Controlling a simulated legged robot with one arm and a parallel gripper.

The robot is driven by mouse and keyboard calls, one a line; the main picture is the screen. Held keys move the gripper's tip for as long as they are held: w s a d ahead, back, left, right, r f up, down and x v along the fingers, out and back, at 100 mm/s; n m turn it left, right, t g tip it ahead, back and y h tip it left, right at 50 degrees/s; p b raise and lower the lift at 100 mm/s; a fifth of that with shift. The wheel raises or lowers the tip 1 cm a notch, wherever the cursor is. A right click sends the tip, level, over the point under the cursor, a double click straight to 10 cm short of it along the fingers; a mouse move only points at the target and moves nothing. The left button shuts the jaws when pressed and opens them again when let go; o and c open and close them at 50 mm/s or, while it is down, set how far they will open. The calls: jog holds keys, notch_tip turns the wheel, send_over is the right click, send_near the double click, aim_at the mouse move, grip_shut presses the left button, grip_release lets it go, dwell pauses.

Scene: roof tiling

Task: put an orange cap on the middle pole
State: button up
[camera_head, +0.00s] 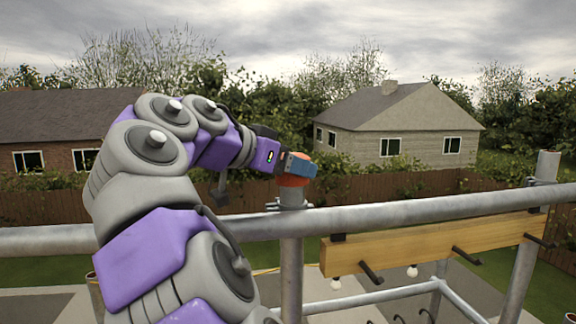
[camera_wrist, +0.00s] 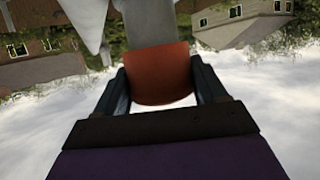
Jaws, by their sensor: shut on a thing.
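The orange cap (camera_head: 292,181) is at the top of the middle pole (camera_head: 291,255), mostly hidden by my gripper (camera_head: 298,166) in the head view. In the wrist view, which is upside down, the orange cap (camera_wrist: 160,78) sits between the two fingers of my gripper (camera_wrist: 160,82). The fingers touch its sides. The grey middle pole (camera_wrist: 148,25) lines up with the cap and meets its edge. I cannot tell how far the cap sits over the pole end.
A horizontal metal rail (camera_head: 400,216) crosses in front of the middle pole. A wooden board (camera_head: 430,243) with dark pegs hangs at the right. Another upright pole (camera_head: 546,167) stands at the far right. Houses and a fence lie far behind. Open sky is above the gripper.

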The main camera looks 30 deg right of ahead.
jog(key=shift+f, duration=0.2)
jog(key=o, duration=0.8)
jog(key=shift+c, duration=0.2)
jog(key=shift+r, duration=0.1)
jog(key=p+v, duration=0.5)
jog(key=v, duration=0.6)
